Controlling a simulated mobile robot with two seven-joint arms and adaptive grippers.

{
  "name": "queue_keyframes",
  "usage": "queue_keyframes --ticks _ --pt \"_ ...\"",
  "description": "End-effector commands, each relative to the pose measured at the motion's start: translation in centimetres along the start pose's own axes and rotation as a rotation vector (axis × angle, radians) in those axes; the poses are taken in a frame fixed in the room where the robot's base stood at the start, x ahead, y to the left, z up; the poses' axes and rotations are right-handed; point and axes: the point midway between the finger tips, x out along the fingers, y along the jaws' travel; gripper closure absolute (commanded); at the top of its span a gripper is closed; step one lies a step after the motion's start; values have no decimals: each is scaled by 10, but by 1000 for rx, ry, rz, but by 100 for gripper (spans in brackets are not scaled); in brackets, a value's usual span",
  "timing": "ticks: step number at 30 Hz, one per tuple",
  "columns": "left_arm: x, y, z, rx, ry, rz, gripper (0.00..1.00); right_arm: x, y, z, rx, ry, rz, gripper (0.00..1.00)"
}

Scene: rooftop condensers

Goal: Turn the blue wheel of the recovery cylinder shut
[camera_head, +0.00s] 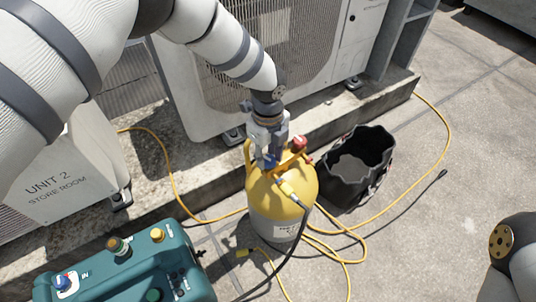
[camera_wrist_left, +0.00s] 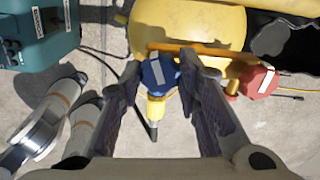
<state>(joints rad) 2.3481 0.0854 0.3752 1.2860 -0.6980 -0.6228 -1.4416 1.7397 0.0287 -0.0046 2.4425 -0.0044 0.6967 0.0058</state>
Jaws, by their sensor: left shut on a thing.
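The recovery cylinder, with a yellow top and pale lower body (camera_head: 285,222), stands upright on the concrete. The blue wheel (camera_wrist_left: 159,72), with a white bar mark, sits on a yellow fitting at its top. My left gripper (camera_wrist_left: 161,75) is shut on the blue wheel, one finger on each side of it. In the head view my left gripper (camera_head: 268,152) reaches down from above and mostly hides the wheel. A red wheel (camera_head: 299,143) sits beside it; it also shows in the wrist view (camera_wrist_left: 258,81). My right gripper is not in view.
A black open bucket bag (camera_head: 357,160) stands right of the cylinder. A teal machine with knobs (camera_head: 125,270) stands at lower left. Yellow hoses (camera_head: 340,232) and a black one loop over the floor. Condenser units (camera_head: 215,90) stand behind on a ledge.

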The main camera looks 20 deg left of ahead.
Motion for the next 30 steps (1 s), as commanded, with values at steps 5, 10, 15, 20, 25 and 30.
queue_keyframes --ticks 5,10,15,20,25,30 --pt "1 0 0 132 0 2 98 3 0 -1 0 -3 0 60" --pt "1 0 0 232 0 1 98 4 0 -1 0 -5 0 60" --pt "0 -1 0 300 0 0 98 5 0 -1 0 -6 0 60" --pt "0 -1 0 335 -1 0 98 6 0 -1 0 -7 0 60" --pt "0 -1 0 349 -1 0 98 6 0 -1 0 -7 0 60" --pt "0 -1 0 350 -1 0 98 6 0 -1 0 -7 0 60"
